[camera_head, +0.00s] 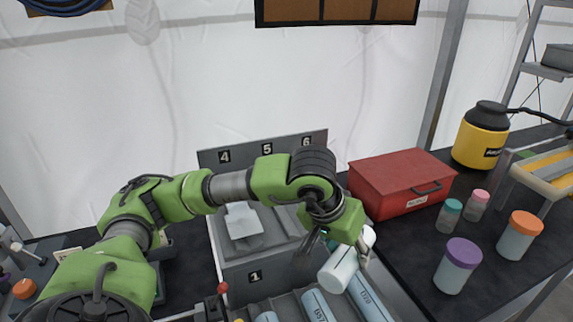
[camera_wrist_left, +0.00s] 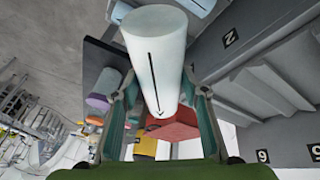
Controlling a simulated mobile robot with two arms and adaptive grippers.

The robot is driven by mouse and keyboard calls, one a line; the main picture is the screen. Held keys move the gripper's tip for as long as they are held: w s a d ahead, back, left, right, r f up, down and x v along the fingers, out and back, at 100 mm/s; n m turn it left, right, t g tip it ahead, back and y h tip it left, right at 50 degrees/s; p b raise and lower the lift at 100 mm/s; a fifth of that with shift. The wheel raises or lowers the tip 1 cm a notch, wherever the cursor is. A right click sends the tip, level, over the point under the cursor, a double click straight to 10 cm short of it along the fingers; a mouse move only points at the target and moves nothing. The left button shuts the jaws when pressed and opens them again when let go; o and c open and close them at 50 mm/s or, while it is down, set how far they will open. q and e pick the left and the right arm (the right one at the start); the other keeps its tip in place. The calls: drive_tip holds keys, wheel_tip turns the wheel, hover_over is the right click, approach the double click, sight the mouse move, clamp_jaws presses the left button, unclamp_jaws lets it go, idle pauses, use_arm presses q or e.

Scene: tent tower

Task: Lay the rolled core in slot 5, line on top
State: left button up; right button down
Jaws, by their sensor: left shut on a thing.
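My left gripper (camera_head: 352,252) is shut on the rolled core (camera_head: 338,272), a pale white cylinder. It holds the core tilted, above the front right of the grey slotted rack (camera_head: 237,270). In the left wrist view the core (camera_wrist_left: 150,50) sits between the two fingers (camera_wrist_left: 158,105), and a dark line with an arrowhead runs along the side facing the camera. The label for slot 5 (camera_head: 267,148) is on the rack's back panel, between labels 4 and 6. My arm hides much of the slot below it. My right gripper is not in view.
Other pale labelled cores (camera_head: 318,305) lie in the lower front row. A pale piece (camera_head: 243,222) lies below label 4. To the right are a red box (camera_head: 402,183), a yellow container (camera_head: 480,138) and jars with purple (camera_head: 457,265), orange, teal and pink lids.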

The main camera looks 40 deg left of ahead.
use_arm(q)
drive_tip(key=w+a+r+n+y+p, duration=0.1)
drive_tip(key=w+a+n+p, duration=0.1)
drive_tip(key=a, duration=0.7)
drive_tip(key=w+a+r+n+y+p, duration=0.2)
drive_tip(key=w+a+n, duration=0.2)
drive_tip(key=a, duration=0.4)
drive_tip(key=w+a+r+n+g+y+p, duration=0.1)
drive_tip(key=w+a+n, duration=0.3)
drive_tip(key=a, duration=0.5)
drive_tip(key=shift+a+r+n+y+p, duration=0.35)
drive_tip(key=shift+r+n+p, duration=0.15)
drive_tip(key=shift+n+p, duration=0.35)
drive_tip(key=shift+w, duration=0.1)
drive_tip(key=shift+d+f+b, duration=0.1)
drive_tip(key=shift+f+b, duration=2.55)
drive_tip(key=shift+f, duration=1.55)
drive_tip(key=shift+f, duration=0.25)
drive_tip(key=o, duration=1.5)
drive_tip(key=shift+f, duration=0.1)
